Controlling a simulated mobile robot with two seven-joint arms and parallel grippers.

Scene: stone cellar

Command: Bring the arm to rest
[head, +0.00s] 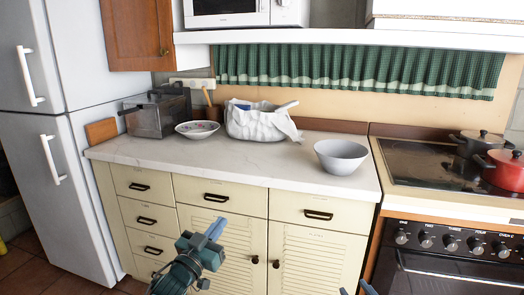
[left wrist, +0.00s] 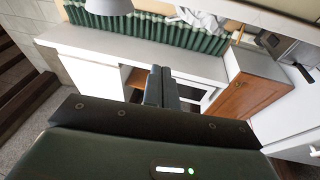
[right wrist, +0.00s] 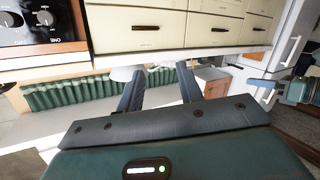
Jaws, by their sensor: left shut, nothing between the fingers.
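My left gripper (head: 215,229) is in front of the cream cabinet doors, below the counter edge, with its blue fingers pointing up. In the left wrist view its fingers (left wrist: 162,86) are together with nothing between them. My right gripper (head: 356,289) barely shows at the bottom edge of the head view, low in front of the cabinet and oven. In the right wrist view its two fingers (right wrist: 159,88) stand well apart and no object shows held between them. My left arm also shows at the right edge of the right wrist view.
The white counter (head: 240,160) bears a grey bowl (head: 341,157), a white bag-like container (head: 258,121), a patterned bowl (head: 197,129) and a dark toaster-like box (head: 158,113). Right is a stove (head: 435,170) with a red pot (head: 503,172). A white fridge (head: 55,140) stands left.

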